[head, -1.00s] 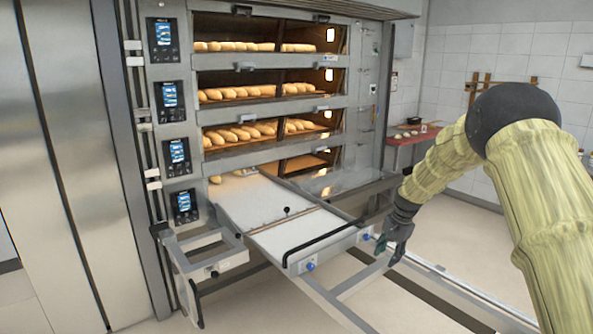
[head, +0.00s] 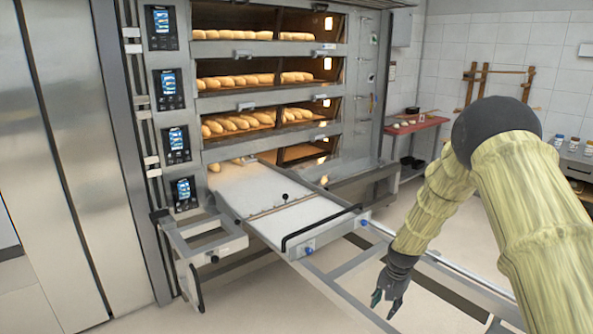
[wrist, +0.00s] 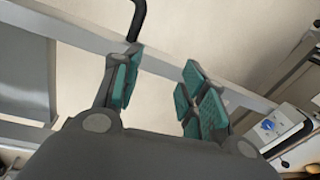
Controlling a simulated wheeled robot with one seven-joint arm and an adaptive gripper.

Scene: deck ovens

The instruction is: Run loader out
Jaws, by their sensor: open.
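The loader (head: 262,191), a pale flat belt in a metal frame, extends from the lowest deck of the oven. A black bar handle (head: 318,229) runs across its front end, with blue knobs near it. A black curved bar end (wrist: 137,18) shows at the top of the wrist view. My gripper (head: 386,302) is to the right of and nearer than the handle, over the floor rails and apart from the handle. In the wrist view my gripper (wrist: 160,90) has its teal-padded fingers spread with nothing between them. The loader's far end inside the deck is partly hidden.
The deck oven (head: 268,80) holds bread loaves on its upper decks. A metal side frame (head: 205,240) stands left of the loader. Long floor rails (head: 440,285) run toward the lower right. A red-topped table (head: 418,124) stands at the back. Open floor lies right of the rails.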

